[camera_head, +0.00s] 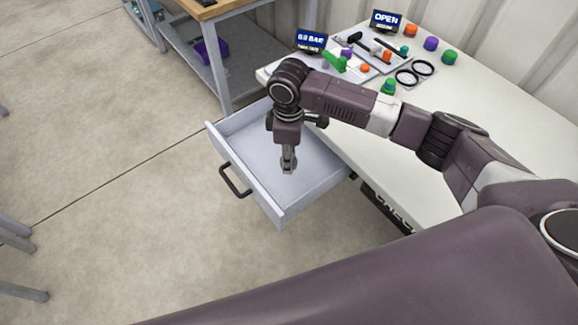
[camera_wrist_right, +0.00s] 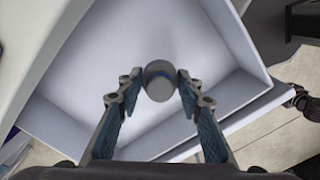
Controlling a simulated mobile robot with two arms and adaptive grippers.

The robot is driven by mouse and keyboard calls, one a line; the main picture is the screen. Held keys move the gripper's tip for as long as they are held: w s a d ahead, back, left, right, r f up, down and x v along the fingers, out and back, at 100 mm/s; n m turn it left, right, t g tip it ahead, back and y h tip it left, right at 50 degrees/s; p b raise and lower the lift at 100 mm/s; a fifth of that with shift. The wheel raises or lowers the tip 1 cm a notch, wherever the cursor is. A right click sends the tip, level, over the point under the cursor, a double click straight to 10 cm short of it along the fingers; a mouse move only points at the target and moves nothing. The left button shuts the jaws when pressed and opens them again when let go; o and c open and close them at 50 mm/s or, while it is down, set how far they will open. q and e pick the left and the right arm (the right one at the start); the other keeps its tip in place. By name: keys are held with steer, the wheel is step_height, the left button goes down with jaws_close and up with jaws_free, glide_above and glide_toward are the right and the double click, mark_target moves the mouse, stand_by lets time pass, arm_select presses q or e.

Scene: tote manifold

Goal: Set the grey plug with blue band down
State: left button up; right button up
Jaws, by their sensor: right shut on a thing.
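The grey plug with blue band (camera_wrist_right: 158,86) shows in the right wrist view between the fingertips of my right gripper (camera_wrist_right: 160,77). In the head view my right gripper (camera_head: 288,164) points down inside the open drawer (camera_head: 247,179). The drawer floor also shows below the plug in the right wrist view. I cannot tell whether the plug touches the floor. My left gripper is not in view.
The pulled-out drawer has low walls and a black handle (camera_head: 235,180) in front. The white table (camera_head: 472,96) carries several coloured caps, two black rings, tools and small signs, one reading OPEN (camera_head: 386,20). A green cap (camera_head: 388,87) stands near my right arm. The drawer is otherwise empty.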

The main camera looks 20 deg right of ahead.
steer(key=shift+f, duration=2.45)
steer(key=o, duration=1.2)
steer(key=shift+f, duration=0.15)
steer(key=shift+o, duration=0.2)
step_height(320, 180, up, 12)
steer(key=shift+r, duration=0.2)
